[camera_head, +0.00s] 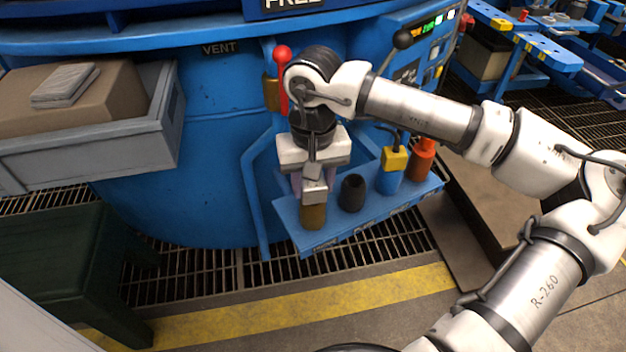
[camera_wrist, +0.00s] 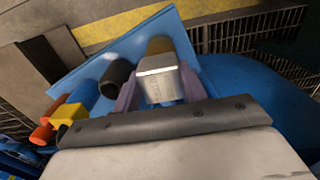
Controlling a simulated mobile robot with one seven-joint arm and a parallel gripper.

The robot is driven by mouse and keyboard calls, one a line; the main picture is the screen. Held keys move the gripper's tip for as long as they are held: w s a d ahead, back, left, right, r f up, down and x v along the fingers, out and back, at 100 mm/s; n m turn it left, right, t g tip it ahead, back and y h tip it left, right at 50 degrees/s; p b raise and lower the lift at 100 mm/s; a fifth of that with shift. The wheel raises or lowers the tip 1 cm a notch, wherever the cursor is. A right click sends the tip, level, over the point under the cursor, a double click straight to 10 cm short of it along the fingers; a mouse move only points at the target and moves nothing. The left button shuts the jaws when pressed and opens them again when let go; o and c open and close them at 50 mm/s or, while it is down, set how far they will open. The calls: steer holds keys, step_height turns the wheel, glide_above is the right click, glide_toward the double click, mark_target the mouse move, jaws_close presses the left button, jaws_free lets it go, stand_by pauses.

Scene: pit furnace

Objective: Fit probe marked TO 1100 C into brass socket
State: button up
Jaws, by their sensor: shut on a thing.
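My gripper (camera_head: 312,184) points down over the left end of a blue shelf, its fingers shut on a silver-grey probe head (camera_head: 314,197). In the wrist view the probe head (camera_wrist: 158,78) sits between the two purplish fingers. The brass socket (camera_head: 313,217) stands on the shelf directly below the head; its top shows behind the head in the wrist view (camera_wrist: 160,45). The probe's stem is hidden, so I cannot tell how deep it is in the socket. No marking on the probe is readable.
On the blue shelf (camera_head: 340,232), to the right, stand a black socket (camera_head: 353,193), a blue one (camera_head: 389,181) with a yellow head (camera_head: 395,158), and an orange one (camera_head: 422,161). The blue furnace wall (camera_head: 200,190) is close behind. A red-knobbed lever (camera_head: 282,53) stands near my wrist.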

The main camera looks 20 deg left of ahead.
steer(key=shift+f+b, duration=0.35)
steer(key=shift+f, duration=0.15)
steer(key=o, duration=0.8)
steer(key=shift+r, duration=0.15)
steer(key=shift+r+p, duration=3.85)
steer(key=shift+r, duration=1.6)
steer(key=shift+s+f, duration=0.1)
